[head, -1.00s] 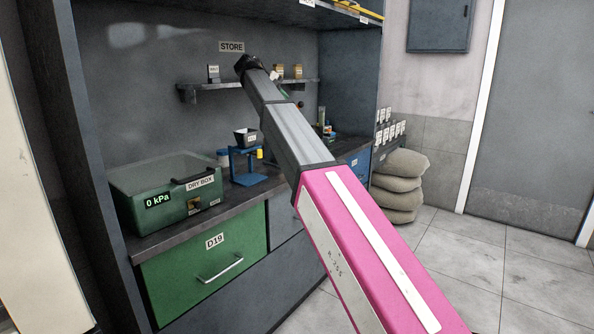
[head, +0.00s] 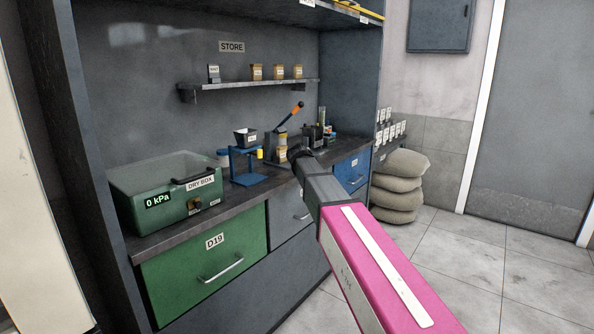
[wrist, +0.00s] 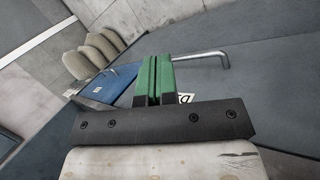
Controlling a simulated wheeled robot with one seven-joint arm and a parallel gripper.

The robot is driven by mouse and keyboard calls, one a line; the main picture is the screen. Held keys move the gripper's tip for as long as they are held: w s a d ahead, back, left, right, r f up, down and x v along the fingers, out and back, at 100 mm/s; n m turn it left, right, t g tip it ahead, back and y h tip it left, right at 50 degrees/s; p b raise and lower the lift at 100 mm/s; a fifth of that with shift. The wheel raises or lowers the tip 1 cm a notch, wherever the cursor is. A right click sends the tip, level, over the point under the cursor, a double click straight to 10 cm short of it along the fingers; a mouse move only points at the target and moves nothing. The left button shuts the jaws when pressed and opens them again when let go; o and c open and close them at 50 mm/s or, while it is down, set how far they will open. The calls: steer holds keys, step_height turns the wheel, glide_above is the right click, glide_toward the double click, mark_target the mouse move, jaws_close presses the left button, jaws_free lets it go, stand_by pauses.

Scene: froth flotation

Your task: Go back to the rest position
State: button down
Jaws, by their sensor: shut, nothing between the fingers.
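My gripper (wrist: 153,80) shows in the wrist view with its two green fingers pressed together and nothing between them. It is in front of the drawer fronts, with a drawer's metal handle (wrist: 205,55) beyond the fingertips in that picture. In the head view my pink and grey arm reaches from the lower right toward the front edge of the counter (head: 240,200). The gripper itself is hidden there behind the arm's end.
On the counter are a green dry box (head: 165,185) reading 0 kPa, a blue stand (head: 247,165) and an orange-handled device (head: 298,108). The green drawer D19 (head: 205,260) is shut. Stacked sacks (head: 400,185) stand at the right. The tiled floor (head: 500,265) is open.

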steer(key=s+d+f+m+g+y, duration=0.1)
steer(key=s+d+f+m+y, duration=0.2)
steer(key=s+f, duration=1)
steer(key=s+d+f+m+g+y, duration=0.1)
steer(key=s+d+f, duration=0.6)
steer(key=s+f, duration=0.7)
steer(key=shift+s+d+m+y, duration=0.2)
steer(key=shift+d+m+y, duration=0.15)
steer(key=shift+m+y, duration=0.55)
